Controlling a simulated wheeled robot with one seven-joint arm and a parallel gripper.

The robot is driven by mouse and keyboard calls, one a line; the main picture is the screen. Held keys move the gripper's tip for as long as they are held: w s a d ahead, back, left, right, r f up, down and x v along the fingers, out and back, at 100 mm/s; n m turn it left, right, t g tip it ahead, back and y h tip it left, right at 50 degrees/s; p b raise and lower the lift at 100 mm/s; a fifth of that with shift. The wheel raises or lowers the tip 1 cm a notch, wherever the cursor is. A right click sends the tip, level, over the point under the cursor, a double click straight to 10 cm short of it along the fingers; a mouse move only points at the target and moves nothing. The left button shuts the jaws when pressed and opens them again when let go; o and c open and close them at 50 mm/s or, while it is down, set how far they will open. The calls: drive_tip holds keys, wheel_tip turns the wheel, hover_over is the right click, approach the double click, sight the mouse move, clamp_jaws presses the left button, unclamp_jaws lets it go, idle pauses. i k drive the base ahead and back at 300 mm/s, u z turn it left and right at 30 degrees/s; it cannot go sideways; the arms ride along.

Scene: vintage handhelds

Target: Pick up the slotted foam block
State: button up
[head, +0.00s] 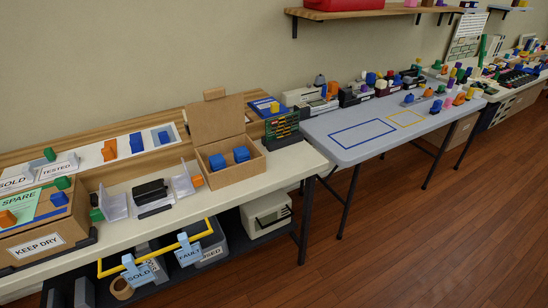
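I cannot tell for certain which thing is the slotted foam block. A black block-like object (151,191) sits on the pale bench top (287,170), between two clear or whitish upright stands (183,184). It looks dark on top with a light band lower down, but any slots are too small to make out. My gripper does not show in the head view.
An open cardboard box (236,172) with blue pieces stands right of the black object. A "KEEP DRY" carton (39,240) stands at left. A yellow rail (160,250) and labelled bins are below. A folding table (375,125) stands right, its near surface mostly clear.

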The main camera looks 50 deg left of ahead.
sight(217, 162)
drive_tip(key=z, duration=0.45)
drive_tip(key=i, duration=2.25)
drive_tip(key=u, duration=3.15)
drive_tip(key=i, duration=0.65)
drive_tip(key=u, duration=0.2)
